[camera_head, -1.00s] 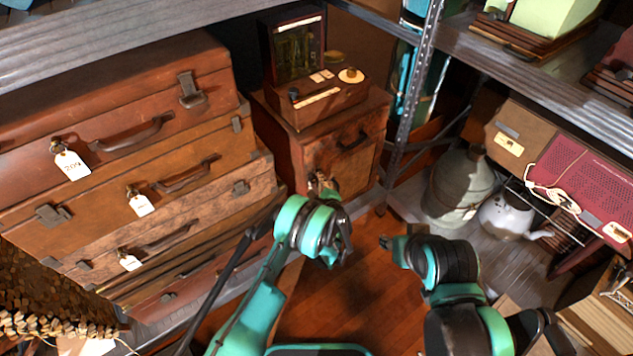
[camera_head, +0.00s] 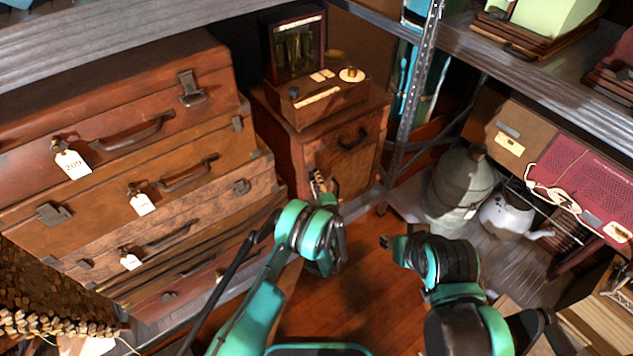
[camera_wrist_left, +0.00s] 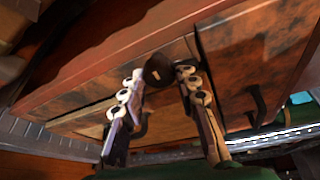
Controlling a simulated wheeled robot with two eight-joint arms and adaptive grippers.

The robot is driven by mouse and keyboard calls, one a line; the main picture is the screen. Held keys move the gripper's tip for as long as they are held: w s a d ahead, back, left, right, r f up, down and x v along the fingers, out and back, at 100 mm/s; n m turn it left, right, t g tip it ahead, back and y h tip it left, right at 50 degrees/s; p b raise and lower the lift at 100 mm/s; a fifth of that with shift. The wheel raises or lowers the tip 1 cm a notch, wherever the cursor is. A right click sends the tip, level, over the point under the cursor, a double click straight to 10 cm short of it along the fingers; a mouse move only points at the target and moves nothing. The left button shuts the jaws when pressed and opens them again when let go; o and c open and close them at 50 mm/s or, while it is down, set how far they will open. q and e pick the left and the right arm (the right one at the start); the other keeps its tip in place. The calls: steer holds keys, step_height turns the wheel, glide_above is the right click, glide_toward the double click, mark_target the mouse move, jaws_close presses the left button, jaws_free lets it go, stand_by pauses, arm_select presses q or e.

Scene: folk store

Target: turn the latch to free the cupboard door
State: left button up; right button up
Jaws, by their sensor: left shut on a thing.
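The small wooden cupboard (camera_head: 358,172) stands between the suitcases and the metal shelf post, with a dark handle (camera_head: 352,138) on its front. My left gripper (camera_head: 318,184) is at the left part of that front. In the left wrist view, a dark round latch knob (camera_wrist_left: 158,70) with a small pale mark sits between the fingertips of my left gripper (camera_wrist_left: 162,76), which is shut on it. In the head view the latch is hidden by the gripper. The door looks closed. My right gripper (camera_head: 386,242) is low in the middle, away from the cupboard; its fingers are unclear.
A wooden box with an open lid (camera_head: 318,98) stands on the cupboard. Stacked suitcases (camera_head: 120,185) fill the left side. A metal post (camera_head: 412,100), a grey jug (camera_head: 458,185) and a white kettle (camera_head: 503,215) are at the right. The wooden floor (camera_head: 365,290) between is clear.

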arm_select(q)
steer(key=o, duration=0.9)
